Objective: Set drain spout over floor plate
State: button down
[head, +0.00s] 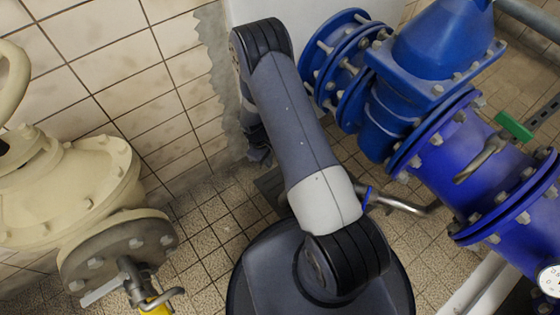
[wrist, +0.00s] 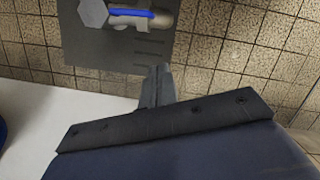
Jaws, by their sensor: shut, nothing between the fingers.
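The drain spout, a bent metal pipe (head: 405,204) with a blue lever, sticks out beside my forearm in the head view. In the wrist view, a hex nut, a blue lever and a short metal spout (wrist: 161,21) overlap the top of the picture. The grey floor plate (wrist: 95,50) with slots lies on the tiles, and the spout appears across its upper right part; the height between them is unclear. A dark edge of the plate (head: 269,186) shows left of my arm. My gripper (wrist: 158,72) is shut and empty, apart from the spout; my arm hides it in the head view.
A cream valve (head: 75,190) with a yellow-handled tap (head: 155,304) stands at the left. A tiled wall is behind. Floor tiles (head: 205,215) are open left of my base.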

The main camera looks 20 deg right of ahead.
jog(key=s+d+f+b, duration=0.2)
jog(key=f, duration=0.3)
jog(key=s+d+f+b, duration=0.2)
jog(key=f, duration=0.4)
jog(key=shift+s+d, duration=0.1)
jog(key=shift+d, duration=0.05)
